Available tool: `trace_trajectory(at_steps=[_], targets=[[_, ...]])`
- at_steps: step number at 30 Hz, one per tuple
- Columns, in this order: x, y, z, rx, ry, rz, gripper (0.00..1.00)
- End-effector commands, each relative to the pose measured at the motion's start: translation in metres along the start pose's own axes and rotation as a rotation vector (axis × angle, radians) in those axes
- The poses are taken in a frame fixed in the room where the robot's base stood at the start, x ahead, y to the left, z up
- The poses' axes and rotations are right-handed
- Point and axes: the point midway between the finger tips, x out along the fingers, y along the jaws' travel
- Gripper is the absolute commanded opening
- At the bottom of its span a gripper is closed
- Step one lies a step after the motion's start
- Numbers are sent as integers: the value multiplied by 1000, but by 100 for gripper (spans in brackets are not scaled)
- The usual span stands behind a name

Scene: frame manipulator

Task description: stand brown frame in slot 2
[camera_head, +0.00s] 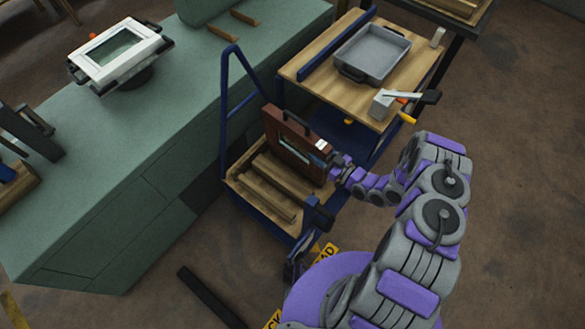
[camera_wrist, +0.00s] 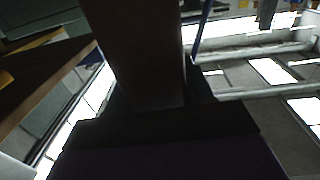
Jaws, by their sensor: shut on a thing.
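The brown frame (camera_head: 274,131) is upright in the head view, over the wooden slotted base of a blue-railed rack. It has a black handle on its top edge and a small white label. My gripper (camera_head: 331,160) is shut on the frame's right side. In the wrist view the brown frame (camera_wrist: 135,50) fills the middle as a dark bar rising from my gripper. The rack's slots (camera_head: 266,190) lie to the left and front of the frame. The frame's lower edge is partly hidden, so I cannot tell whether it rests in a slot.
A green counter (camera_head: 120,160) runs along the left and holds a white frame (camera_head: 118,55) on a stand. A wooden-topped table (camera_head: 310,75) behind the rack carries a grey tray (camera_head: 372,55) and a container with tools (camera_head: 384,103). A dark bar (camera_head: 210,298) lies on the floor.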

Motion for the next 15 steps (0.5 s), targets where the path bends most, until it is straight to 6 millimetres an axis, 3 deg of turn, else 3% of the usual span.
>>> trace_trajectory(at_steps=[6, 15], targets=[[1, -24, 16, -3, -3, -44, 0], [0, -24, 55, -2, -2, -47, 0]])
